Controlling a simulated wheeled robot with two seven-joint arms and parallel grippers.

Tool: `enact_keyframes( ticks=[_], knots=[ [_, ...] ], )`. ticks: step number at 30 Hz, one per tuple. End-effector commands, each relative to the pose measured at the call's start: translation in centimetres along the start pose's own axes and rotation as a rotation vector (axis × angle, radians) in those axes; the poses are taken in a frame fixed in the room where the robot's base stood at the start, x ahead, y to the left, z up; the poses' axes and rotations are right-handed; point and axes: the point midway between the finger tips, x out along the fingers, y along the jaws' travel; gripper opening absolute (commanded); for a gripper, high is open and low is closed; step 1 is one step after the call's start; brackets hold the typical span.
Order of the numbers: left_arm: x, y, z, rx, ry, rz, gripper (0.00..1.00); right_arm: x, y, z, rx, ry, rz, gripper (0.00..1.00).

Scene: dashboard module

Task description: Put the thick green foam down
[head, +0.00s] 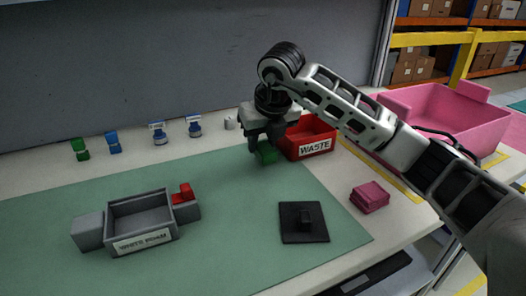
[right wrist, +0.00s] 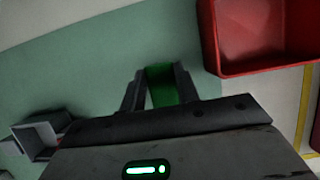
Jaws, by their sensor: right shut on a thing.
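The thick green foam (head: 267,154) is a small dark green block between the fingers of my right gripper (head: 266,145). In the head view it hangs at the back right of the green mat, just left of the red waste bin. In the right wrist view the foam (right wrist: 160,86) sits between both fingertips, and the green mat lies beyond it. I cannot tell whether the foam touches the mat. My right gripper is shut on it. My left gripper is not in view.
The red WASTE bin (head: 312,136) stands close right of the gripper. A grey bin (head: 143,213) is at the front left, a black plate (head: 303,223) at the front, and pink foam (head: 369,197) at the right. Several small items line the back. The green mat (head: 235,220) has free room in its middle.

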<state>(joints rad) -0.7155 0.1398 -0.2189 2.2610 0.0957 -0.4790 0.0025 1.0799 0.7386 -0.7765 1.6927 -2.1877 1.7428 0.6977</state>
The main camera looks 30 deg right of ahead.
Motion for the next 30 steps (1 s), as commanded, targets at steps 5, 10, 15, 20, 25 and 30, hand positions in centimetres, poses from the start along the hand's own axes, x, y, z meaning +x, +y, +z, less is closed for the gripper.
enact_keyframes(
  ticks=[5, 10, 15, 20, 25, 30],
  knots=[
    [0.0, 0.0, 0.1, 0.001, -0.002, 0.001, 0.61, 2.5, 0.0, -1.2, 0.000, 0.003, 0.000, 0.10],
    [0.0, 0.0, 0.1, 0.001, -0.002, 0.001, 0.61, 2.7, 0.0, -1.2, 0.000, -0.001, 0.000, 0.10],
    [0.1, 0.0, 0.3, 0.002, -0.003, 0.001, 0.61, 2.9, 0.0, -1.3, 0.000, 0.000, 0.000, 0.10],
    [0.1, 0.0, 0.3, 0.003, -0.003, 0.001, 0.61, 2.9, 0.0, -1.3, 0.000, 0.000, 0.000, 0.53],
    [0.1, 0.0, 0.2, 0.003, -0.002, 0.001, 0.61, 2.9, 0.0, -1.3, 0.000, 0.000, 0.000, 0.53],
    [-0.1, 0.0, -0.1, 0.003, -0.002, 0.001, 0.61, 2.3, 0.0, -1.1, 0.000, -0.001, 0.000, 0.53]
  ],
)
